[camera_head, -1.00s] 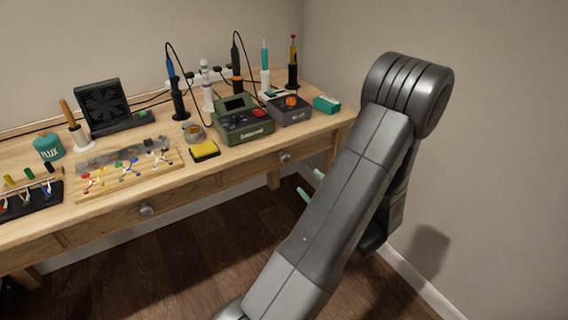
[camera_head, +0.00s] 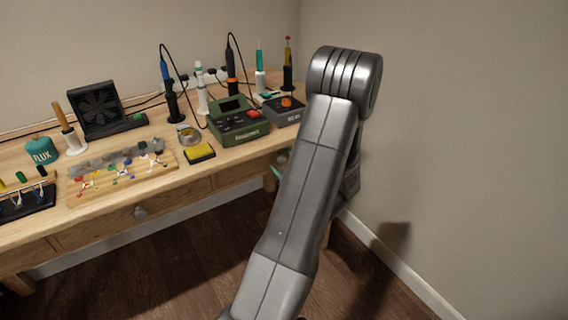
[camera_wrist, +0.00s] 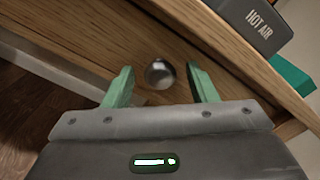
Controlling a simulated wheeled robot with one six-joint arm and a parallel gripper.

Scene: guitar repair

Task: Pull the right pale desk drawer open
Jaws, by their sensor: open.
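The right drawer (camera_wrist: 100,35) has a pale wood front with a round metal knob (camera_wrist: 160,73). In the wrist view the knob lies between the two green fingertips of my gripper (camera_wrist: 162,72). The gripper is open, with a gap on each side of the knob. In the head view my arm covers most of the gripper and the right end of the desk; only a bit of green finger shows beside the arm. The right drawer looks shut.
The left drawer has its own knob (camera_head: 140,212). On the desk stand a green soldering station (camera_head: 238,122), a grey hot air unit (camera_wrist: 255,22), a yellow sponge (camera_head: 199,153) and several tools. A wall is close on the right.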

